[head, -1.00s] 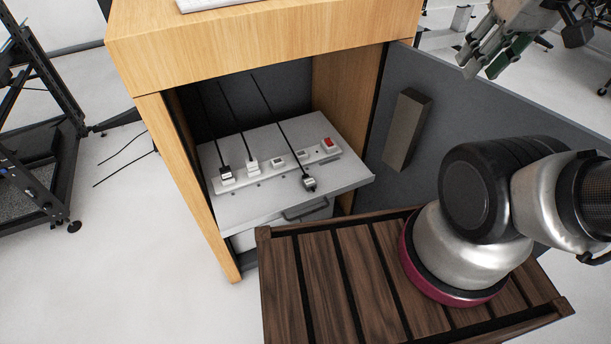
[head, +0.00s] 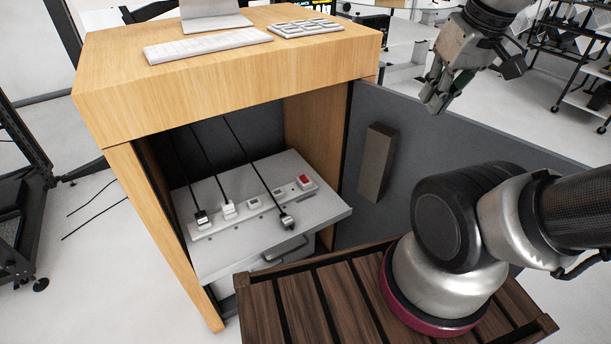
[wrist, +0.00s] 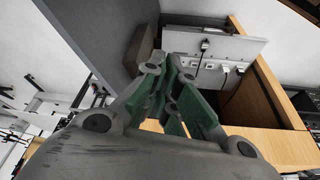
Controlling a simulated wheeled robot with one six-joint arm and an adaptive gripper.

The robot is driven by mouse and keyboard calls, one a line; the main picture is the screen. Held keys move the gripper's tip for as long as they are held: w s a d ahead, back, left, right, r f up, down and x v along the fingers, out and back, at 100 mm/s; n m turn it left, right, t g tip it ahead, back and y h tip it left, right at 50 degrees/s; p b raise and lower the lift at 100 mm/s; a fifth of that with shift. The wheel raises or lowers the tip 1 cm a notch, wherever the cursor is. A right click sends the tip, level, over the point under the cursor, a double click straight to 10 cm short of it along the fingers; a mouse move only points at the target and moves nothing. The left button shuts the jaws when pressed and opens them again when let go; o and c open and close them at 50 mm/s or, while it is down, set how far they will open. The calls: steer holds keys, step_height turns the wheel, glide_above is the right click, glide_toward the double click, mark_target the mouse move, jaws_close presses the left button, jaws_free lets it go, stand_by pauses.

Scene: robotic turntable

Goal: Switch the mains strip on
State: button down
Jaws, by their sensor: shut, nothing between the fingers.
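The white mains strip (head: 267,200) lies on a pale pull-out shelf inside the wooden cabinet. Its red switch (head: 304,181) is at the right end; I cannot tell its position. Another plug (head: 287,222) with a black cable lies at the strip's front edge. My gripper (head: 433,104) is shut and empty, up and right of the strip, in front of the open door. The wrist view shows the green-padded fingers (wrist: 172,72) and the strip (wrist: 216,68) beyond them; the red switch is not visible there.
The grey cabinet door (head: 405,205) stands open on the right, with a block-shaped handle (head: 376,163). The shelf (head: 325,212) juts out at the front. A keyboard (head: 208,43) lies on the cabinet top (head: 110,85). Black cables hang above the strip.

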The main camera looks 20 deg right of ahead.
step_height(320, 180, down, 5)
steer(key=w+a+g, duration=0.1)
steer(key=w+g, duration=0.1)
steer(key=g, duration=0.1)
steer(key=m+t+y, duration=0.1)
steer(key=m+t, duration=0.3)
steer(key=m, duration=1.1)
glide_above(304, 179)
steer(key=s+d, duration=0.3)
steer(key=s, duration=0.2)
step_height(304, 179, down, 24)
steer(key=shift+w+f, duration=0.1)
steer(key=shift+w, duration=0.05)
steer(key=x, duration=1.3)
steer(key=shift+a+f, duration=0.1)
steer(key=shift+w+f, duration=0.15)
steer(key=shift+f, duration=0.25)
